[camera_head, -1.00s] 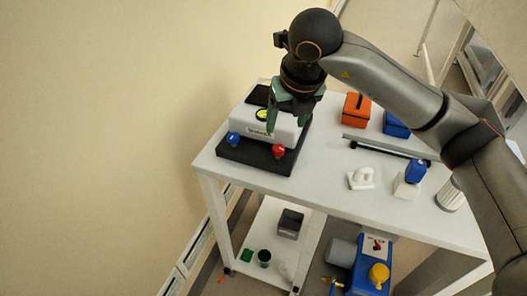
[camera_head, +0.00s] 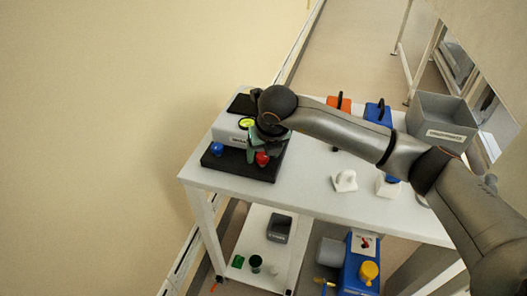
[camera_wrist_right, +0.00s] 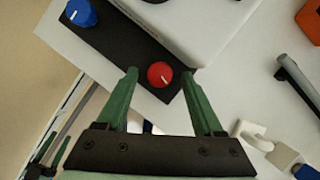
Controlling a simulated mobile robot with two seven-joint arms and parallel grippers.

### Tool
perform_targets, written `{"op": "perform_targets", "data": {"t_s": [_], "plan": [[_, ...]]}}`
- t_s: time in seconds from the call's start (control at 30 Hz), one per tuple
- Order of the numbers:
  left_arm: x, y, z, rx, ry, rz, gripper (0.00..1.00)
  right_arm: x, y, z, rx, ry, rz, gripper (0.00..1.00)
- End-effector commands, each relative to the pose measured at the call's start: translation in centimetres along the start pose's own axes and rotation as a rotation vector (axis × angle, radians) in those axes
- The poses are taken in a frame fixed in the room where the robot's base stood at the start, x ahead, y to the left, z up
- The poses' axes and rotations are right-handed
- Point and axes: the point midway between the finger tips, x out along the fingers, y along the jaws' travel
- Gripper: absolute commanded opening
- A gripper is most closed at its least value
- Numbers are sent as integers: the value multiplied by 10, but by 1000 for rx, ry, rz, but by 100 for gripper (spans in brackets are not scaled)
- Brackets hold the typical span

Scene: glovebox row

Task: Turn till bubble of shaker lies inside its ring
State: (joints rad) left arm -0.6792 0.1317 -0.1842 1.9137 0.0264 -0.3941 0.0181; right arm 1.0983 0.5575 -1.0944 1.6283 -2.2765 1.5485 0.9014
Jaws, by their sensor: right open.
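The shaker (camera_head: 226,129) is a white box on a black base at the table's far left corner. Its round yellow-green bubble level (camera_head: 246,124) shows on top, too small to tell where the bubble lies. A blue knob (camera_head: 216,149) and a red knob (camera_head: 262,159) stand at the base's front corners. In the wrist view the red knob (camera_wrist_right: 160,74) has a white pointer line, and the blue knob (camera_wrist_right: 81,12) is at upper left. My right gripper (camera_wrist_right: 159,72) is open, its green fingertips on either side of the red knob; contact cannot be told.
On the white table (camera_head: 310,190) are an orange box (camera_head: 335,102), a blue box (camera_head: 377,113), a white handled piece (camera_head: 345,181) and a grey bin (camera_head: 441,119). A lower shelf (camera_head: 262,225) holds small containers. The wall is close on the left.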

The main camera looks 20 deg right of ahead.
Motion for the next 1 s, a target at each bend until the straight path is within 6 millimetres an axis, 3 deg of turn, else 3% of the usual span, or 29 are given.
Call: {"op": "perform_targets", "data": {"t_s": [0.27, 0.87, 1.0], "plan": [[0, 0, 0, -1, 0, 0, 54, 2, 0, 0, 0, 0, 0, 69], [0, 0, 0, -1, 1, 0, 54, 1, 0, 0, 0, -1, 0, 1], [0, 0, 0, -1, 1, 0, 54, 1, 0, 0, 1, -1, 0, 0]]}}
